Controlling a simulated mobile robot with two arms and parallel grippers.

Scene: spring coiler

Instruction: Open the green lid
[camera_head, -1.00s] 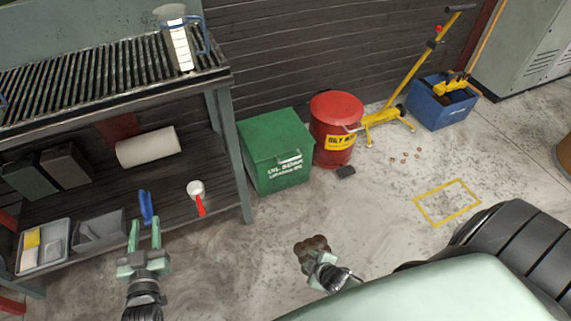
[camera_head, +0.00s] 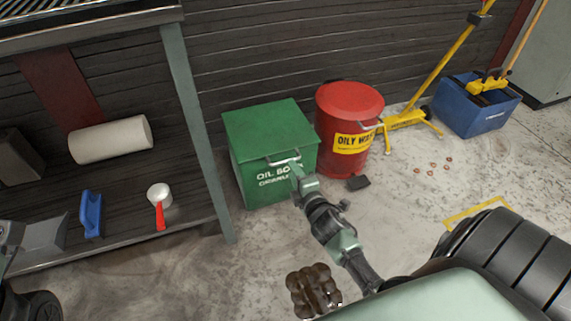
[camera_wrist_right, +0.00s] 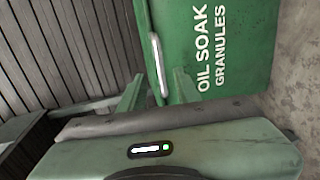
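The green lid (camera_head: 268,128) lies closed on a green bin lettered "OIL SOAK GRANULES" (camera_head: 262,192) in the head view. A light metal handle (camera_head: 284,161) sits on the front edge of the lid. My right gripper (camera_head: 296,170) is at the bin's front, by the right part of the handle. In the right wrist view my right gripper (camera_wrist_right: 157,88) is open, with the handle (camera_wrist_right: 156,65) showing between its two fingers. I cannot tell whether they touch it.
A red oily-waste can (camera_head: 350,105) stands close to the bin's right side. A workbench leg (camera_head: 196,130) is near its left side. A dark brown lumpy object (camera_head: 313,290) lies on the floor in front.

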